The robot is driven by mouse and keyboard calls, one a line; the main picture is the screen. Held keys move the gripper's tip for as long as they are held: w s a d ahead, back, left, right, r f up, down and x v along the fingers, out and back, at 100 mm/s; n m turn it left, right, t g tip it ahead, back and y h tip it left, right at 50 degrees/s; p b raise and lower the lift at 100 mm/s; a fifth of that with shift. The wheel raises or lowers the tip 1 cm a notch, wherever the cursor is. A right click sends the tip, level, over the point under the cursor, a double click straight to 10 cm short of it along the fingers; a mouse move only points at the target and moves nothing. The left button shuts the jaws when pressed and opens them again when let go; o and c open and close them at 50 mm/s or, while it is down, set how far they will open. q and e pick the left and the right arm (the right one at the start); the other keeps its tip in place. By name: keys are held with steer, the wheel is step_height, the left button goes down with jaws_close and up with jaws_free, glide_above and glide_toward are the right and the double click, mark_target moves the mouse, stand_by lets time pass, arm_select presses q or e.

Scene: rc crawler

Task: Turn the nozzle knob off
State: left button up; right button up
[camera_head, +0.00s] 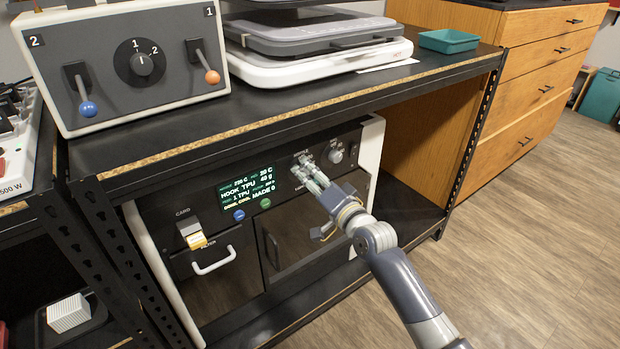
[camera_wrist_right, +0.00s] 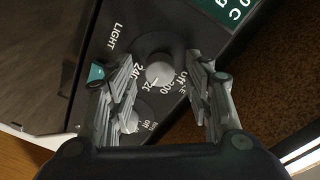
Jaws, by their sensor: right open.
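The machine's black front panel (camera_head: 200,198) is under the shelf in the head view. In the right wrist view the round nozzle knob (camera_wrist_right: 159,75) sits between the fingers of my right gripper (camera_wrist_right: 160,68). Marks reading OFF, 200, 220 and 240 are around it; its pointer appears to face the 220 side. The fingers are open, one on each side of the knob, with visible gaps. In the head view my right gripper (camera_head: 306,166) covers most of this knob. My left gripper is not in view.
A second knob (camera_head: 336,155) is just right of the gripper, also beside a finger in the wrist view (camera_wrist_right: 130,120). A lit display (camera_head: 248,188), blue button (camera_head: 239,215) and green button (camera_head: 265,203) are to the left. The shelf top (camera_head: 300,100) overhangs the panel.

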steer(key=shift+w+a, duration=0.1)
steer(key=shift+w, duration=0.1)
steer(key=c, duration=1.1)
